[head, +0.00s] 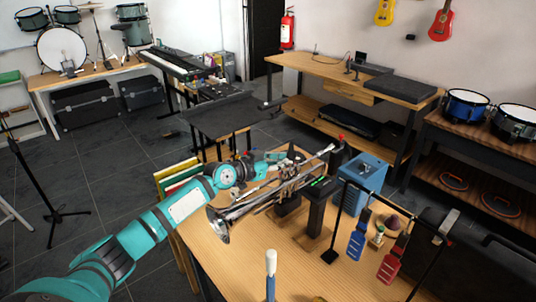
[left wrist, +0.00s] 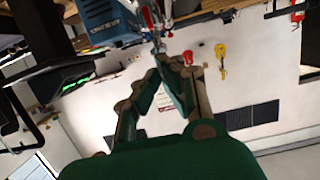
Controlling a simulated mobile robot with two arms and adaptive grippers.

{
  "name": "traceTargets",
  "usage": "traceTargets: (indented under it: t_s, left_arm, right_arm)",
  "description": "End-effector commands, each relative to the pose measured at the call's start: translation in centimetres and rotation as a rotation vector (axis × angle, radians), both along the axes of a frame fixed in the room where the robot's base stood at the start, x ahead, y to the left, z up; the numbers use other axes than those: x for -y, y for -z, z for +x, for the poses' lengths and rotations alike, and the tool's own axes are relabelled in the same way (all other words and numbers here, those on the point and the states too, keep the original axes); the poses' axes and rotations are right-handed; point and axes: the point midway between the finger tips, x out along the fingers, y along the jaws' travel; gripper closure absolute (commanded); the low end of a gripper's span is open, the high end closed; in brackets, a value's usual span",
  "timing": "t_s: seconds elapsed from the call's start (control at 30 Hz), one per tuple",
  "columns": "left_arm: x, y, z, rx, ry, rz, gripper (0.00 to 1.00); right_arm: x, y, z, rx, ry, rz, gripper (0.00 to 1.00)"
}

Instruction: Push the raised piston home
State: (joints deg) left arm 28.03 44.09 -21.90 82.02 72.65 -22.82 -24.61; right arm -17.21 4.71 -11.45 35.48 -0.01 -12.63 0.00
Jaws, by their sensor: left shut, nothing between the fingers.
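A silver trumpet (head: 245,208) rests on a dark stand on the wooden table, its bell toward the lower left. My left gripper (head: 276,157) is at the trumpet's far side, close to its valve section. In the left wrist view, the fingers of my left gripper (left wrist: 160,66) come together at the tips, shut with nothing between them. Thin metal parts with red bits (left wrist: 150,20) show just beyond the tips. I cannot make out which piston is raised, nor whether the fingertips touch it. My right gripper is not in view.
A blue box (head: 368,178) stands behind the trumpet. A dark post with a green display (head: 318,200) is right beside it. A rack with a blue strap (head: 357,236) and a red strap (head: 392,262) stands at right. The table's front middle is mostly clear.

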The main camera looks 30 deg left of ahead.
Motion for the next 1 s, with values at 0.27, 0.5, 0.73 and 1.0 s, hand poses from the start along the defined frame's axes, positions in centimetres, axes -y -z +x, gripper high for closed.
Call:
traceTargets:
  t_s: [0.27, 0.5, 0.73, 1.0]
  left_arm:
    - [-0.1, -3.4, -1.3, 0.0, -0.001, 0.007, 1.0]
    - [-1.6, -4.6, -5.9, 0.0, -0.001, 0.007, 1.0]
    - [-2.4, -5.6, -8.4, 0.002, -0.001, 0.002, 1.0]
    - [-2.6, -8.1, -8.4, 0.001, -0.007, 0.006, 1.0]
  right_arm:
    - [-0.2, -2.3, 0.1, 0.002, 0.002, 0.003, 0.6]
    - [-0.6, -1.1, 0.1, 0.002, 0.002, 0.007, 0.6]
    - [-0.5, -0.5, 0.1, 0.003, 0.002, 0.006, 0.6]
    - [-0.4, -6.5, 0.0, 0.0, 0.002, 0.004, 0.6]
